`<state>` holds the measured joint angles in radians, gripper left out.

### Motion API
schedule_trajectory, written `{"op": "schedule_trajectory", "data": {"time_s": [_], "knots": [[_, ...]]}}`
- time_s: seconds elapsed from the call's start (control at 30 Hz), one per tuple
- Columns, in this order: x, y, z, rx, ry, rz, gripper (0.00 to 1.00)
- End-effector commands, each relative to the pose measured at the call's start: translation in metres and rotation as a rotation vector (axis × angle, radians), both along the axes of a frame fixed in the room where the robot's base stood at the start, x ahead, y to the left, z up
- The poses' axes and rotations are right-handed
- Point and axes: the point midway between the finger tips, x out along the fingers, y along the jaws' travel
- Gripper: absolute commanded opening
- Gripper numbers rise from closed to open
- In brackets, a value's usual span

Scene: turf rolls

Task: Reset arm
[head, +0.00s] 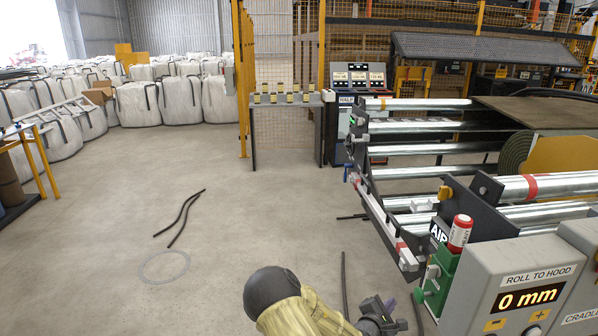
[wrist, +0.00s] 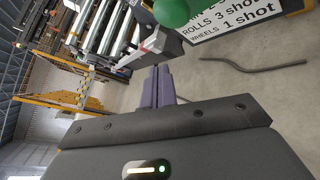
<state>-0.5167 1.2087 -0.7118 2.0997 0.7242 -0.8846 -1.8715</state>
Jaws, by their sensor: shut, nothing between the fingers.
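My gripper (head: 388,306) is at the bottom of the head view, low in front of the roller machine, with part of my arm in a tan sleeve beside it. In the wrist view its two grey-purple fingers (wrist: 160,72) lie side by side, shut with nothing between them. The fingers point toward the machine's dark end bracket (wrist: 150,48) and look apart from it, though the gap is hard to judge.
The roller machine (head: 487,190) and its control box showing 0 mm (head: 530,297) fill the right. Dark strips (head: 181,217) and a pale ring (head: 164,267) lie on the floor. White bulk bags (head: 138,104) stand at the back left. Open floor lies left of my arm.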

Motion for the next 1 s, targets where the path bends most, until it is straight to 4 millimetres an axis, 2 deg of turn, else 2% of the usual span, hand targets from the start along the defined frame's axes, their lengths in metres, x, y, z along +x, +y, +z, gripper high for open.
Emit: {"op": "schedule_trajectory", "data": {"time_s": [0.17,0.33,0.47,0.7,1.0], "knots": [[-0.020,0.007,-0.006,0.346,-0.046,-0.124,0.00],[-0.044,0.031,-0.007,0.711,-0.088,-0.273,0.00],[-0.064,0.054,0.002,0.958,-0.109,-0.392,0.00],[-0.106,0.101,0.035,1.328,-0.124,-0.618,0.00],[-0.174,0.144,0.089,1.594,-0.117,-0.905,0.00]]}}
